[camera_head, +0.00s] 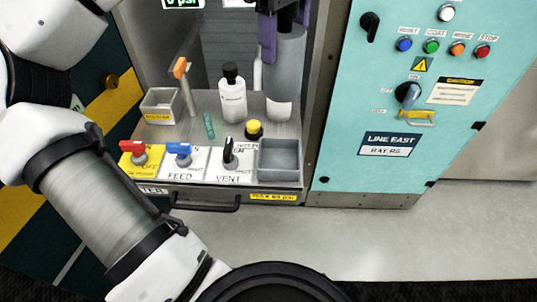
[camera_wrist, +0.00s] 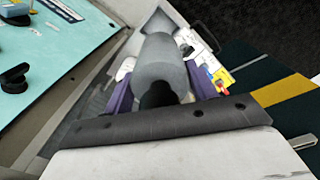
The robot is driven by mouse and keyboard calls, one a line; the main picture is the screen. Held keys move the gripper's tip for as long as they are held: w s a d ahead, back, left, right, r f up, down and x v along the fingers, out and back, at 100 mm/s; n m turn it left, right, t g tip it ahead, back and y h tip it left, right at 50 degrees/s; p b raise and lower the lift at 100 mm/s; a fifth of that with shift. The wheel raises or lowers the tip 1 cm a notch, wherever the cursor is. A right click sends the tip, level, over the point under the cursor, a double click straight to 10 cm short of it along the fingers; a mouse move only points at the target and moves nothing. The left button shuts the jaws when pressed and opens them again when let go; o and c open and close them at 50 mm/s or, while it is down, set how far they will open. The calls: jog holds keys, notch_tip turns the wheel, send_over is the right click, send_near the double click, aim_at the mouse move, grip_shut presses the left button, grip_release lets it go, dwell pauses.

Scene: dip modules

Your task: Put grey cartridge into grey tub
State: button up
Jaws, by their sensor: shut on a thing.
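The grey cartridge (camera_head: 288,70) is a large, roughly upright cylinder at the back right of the metal shelf. My gripper (camera_head: 285,22) is shut on its upper part, with purple fingers on either side. The cartridge also fills the middle of the wrist view (camera_wrist: 160,62) between the purple fingers. I cannot tell whether its lower end touches the shelf. The grey tub (camera_head: 278,178) is an open, square box at the shelf's front right corner, in front of the cartridge, and looks empty. In the wrist view a grey shape shows beyond the cartridge, partly hidden.
A yellow-topped button (camera_head: 254,128) stands between cartridge and tub. A white bottle (camera_head: 232,95) with a black cap is left of the cartridge. Red (camera_head: 135,150), blue (camera_head: 180,152) and black (camera_head: 230,152) handles line the front. A small grey bin (camera_head: 160,118) sits at left.

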aim_at(283, 79)
notch_tip(283, 79, down, 20)
jog(key=b, duration=0.2)
dwell(0.4)
jog(key=shift+f+b, duration=0.15)
jog(key=shift+b, duration=0.25)
jog(key=o, duration=1.1)
jog(key=shift+o, duration=0.2)
jog(key=shift+r, duration=0.2)
notch_tip(283, 79, up, 12)
jog(key=shift+r+p, duration=0.1)
jog(key=shift+p, duration=0.8)
